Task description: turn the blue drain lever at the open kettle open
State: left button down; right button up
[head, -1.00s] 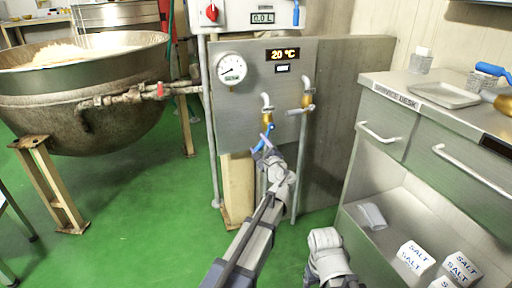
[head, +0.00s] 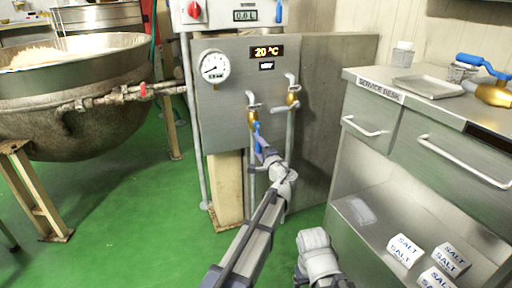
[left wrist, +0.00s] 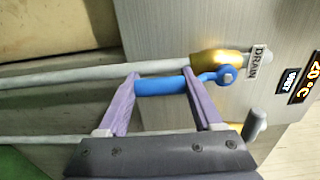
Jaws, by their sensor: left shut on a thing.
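The blue drain lever (head: 257,131) hangs from a brass valve (head: 252,117) on the steel panel. In the left wrist view the lever (left wrist: 160,86) lies between the two purple fingers of my left gripper (left wrist: 162,88), roughly along the grey pipe. A DRAIN label (left wrist: 257,63) is beside its brass body (left wrist: 215,59). My left gripper (head: 263,147) is shut on the lever. The open kettle (head: 75,82) stands at the left. My right arm shows low in the head view, its gripper out of sight.
The panel carries a round gauge (head: 214,66), a 20 °C display (head: 268,51) and a second brass valve (head: 292,99) just right of the drain valve. The service desk (head: 410,130) with salt packs below stands at the right. Green floor (head: 130,215) is clear between.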

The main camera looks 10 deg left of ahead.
dwell(0.5)
pick_arm(q)
jog(key=shift+c, duration=0.2)
grip_release()
jog(key=v, duration=0.7)
jog(key=shift+s+d, duration=0.3)
jog(key=shift+w, duration=0.1)
jog(key=x, duration=0.7)
jog(key=shift+w+a, duration=0.25)
jog(key=shift+w, duration=0.05)
jog(key=shift+s+a, duration=0.1)
